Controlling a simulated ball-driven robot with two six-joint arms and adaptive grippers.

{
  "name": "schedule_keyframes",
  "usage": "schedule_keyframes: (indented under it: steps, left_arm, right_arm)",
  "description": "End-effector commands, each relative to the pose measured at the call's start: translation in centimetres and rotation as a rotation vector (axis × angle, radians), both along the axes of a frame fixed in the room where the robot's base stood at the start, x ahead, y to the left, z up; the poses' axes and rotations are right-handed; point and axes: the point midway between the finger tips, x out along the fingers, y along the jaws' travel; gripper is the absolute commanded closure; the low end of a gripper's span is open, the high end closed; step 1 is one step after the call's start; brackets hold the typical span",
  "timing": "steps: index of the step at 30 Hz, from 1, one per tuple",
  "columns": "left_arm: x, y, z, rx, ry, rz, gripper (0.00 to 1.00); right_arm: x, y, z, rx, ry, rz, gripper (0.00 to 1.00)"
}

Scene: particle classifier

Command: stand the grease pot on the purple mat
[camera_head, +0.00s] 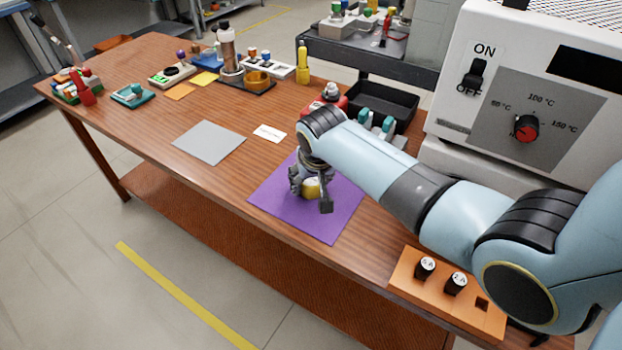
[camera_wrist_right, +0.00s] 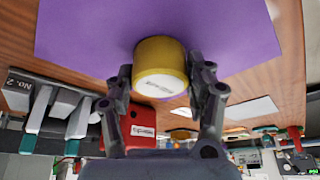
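The grease pot (camera_wrist_right: 160,62) is a short yellow cylinder with a white, labelled face. In the head view the pot (camera_head: 311,188) shows partly under my right gripper (camera_head: 312,194), over the purple mat (camera_head: 335,215). In the right wrist view, the fingers of my right gripper (camera_wrist_right: 161,72) lie close on both sides of the pot, with the mat (camera_wrist_right: 85,35) behind it. Whether the fingers press on the pot is hard to tell. The pot looks upright and at or very near the mat; its base is hidden. My left gripper is not in view.
A grey mat (camera_head: 209,142) and a white card (camera_head: 269,133) lie left of the purple mat. Behind are a red container (camera_head: 331,98) and a black bin (camera_head: 382,103). An orange block (camera_head: 440,288) with black weights sits at the front right, near the oven (camera_head: 520,90).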

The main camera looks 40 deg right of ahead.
Motion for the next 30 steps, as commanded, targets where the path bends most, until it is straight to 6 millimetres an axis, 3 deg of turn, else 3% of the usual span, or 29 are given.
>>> schedule_keyframes:
  steps: [4,14,30]
  left_arm:
    - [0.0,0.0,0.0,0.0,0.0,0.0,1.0]
    - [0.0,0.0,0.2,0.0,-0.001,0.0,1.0]
    - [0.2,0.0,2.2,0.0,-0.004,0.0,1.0]
  right_arm:
    - [0.0,0.0,0.0,0.0,-0.001,0.0,0.25]
    - [0.0,0.1,0.6,0.0,-0.002,0.0,0.25]
    - [-3.6,1.6,10.1,0.001,-0.003,0.001,0.25]
